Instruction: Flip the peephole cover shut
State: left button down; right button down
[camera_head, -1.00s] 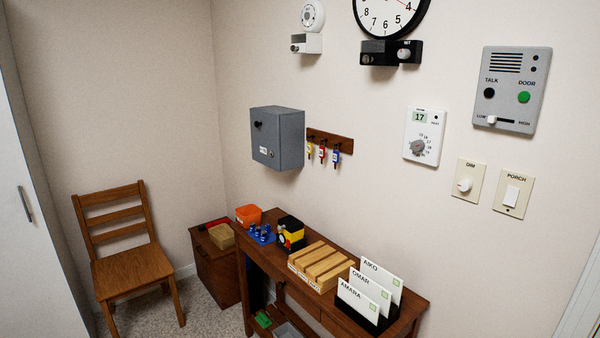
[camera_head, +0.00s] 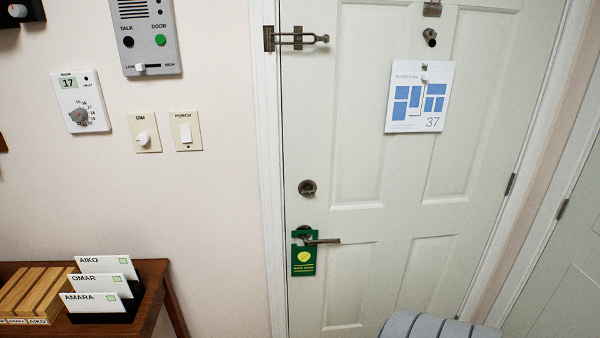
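The white door (camera_head: 405,190) fills the right half of the head view and is closed in its frame. High on it is a small round dark metal peephole fitting (camera_head: 430,38). It is too small to tell the cover's exact position. Neither of my grippers is in view.
A floor plan sheet (camera_head: 419,97) hangs below the peephole. A door guard (camera_head: 295,39), lock (camera_head: 307,188), lever handle (camera_head: 322,241) and green hanger (camera_head: 303,259) are along the door's left side. A wooden table (camera_head: 151,290) with name cards stands lower left.

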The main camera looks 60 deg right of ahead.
aim_at(429, 32)
jog(key=z, duration=2.5)
